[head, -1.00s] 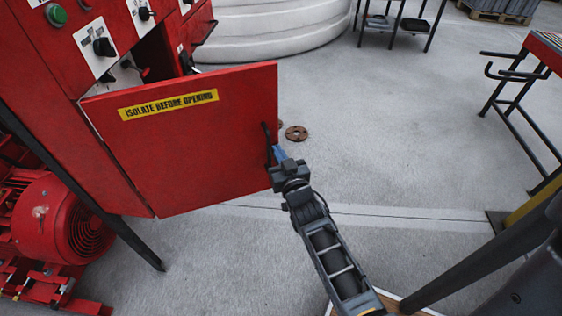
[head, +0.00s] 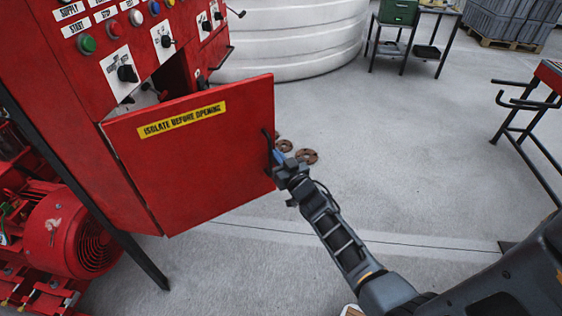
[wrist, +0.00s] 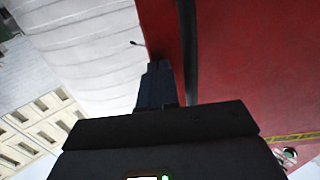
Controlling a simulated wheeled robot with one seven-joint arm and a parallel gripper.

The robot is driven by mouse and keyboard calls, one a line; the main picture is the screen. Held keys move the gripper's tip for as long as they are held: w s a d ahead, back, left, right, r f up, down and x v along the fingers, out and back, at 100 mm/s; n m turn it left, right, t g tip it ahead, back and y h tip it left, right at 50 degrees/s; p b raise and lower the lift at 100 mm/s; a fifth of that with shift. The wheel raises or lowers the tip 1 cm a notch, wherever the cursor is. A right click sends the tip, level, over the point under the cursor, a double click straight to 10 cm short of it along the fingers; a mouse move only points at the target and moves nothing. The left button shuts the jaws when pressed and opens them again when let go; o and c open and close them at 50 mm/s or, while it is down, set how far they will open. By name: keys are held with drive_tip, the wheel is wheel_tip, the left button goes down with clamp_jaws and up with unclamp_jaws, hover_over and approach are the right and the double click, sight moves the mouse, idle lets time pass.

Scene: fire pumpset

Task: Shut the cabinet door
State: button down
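The red cabinet door (head: 195,160) stands open, swung out from the red cabinet (head: 75,130), with a gap along its top left. It bears a yellow "ISOLATE BEFORE OPENING" label. Its dark bar handle (head: 268,146) is near the free edge. My gripper (head: 279,158) is at this handle, at the door's right edge. In the wrist view, the fingers of my gripper (wrist: 156,85) look closed together, just left of the handle (wrist: 188,45). The red door face (wrist: 250,70) fills the right side there. Whether the fingers touch the handle is hidden.
A red motor (head: 65,230) and a dark post (head: 130,245) stand below left of the door. A white tank (head: 290,40) is behind. Rusty discs (head: 306,156) lie on the floor beyond the gripper. A red-topped bench (head: 548,75) is right; open floor lies between.

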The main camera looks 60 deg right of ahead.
drive_tip(key=w+d+n+t+y+b, duration=0.1)
drive_tip(key=w+d+n+y+b, duration=0.1)
drive_tip(key=w, duration=0.7)
drive_tip(key=w+d+n+t+y+b, duration=0.1)
drive_tip(key=w+d+n+y+b, duration=0.1)
drive_tip(key=w+y+b, duration=0.2)
drive_tip(key=w+d+n+t+y+b, duration=0.1)
drive_tip(key=w+d+n+y+b, duration=0.1)
drive_tip(key=w+b, duration=0.6)
drive_tip(key=shift+w+d+y, duration=0.55)
drive_tip(key=shift+w+y, duration=0.05)
drive_tip(key=shift+w, duration=3.1)
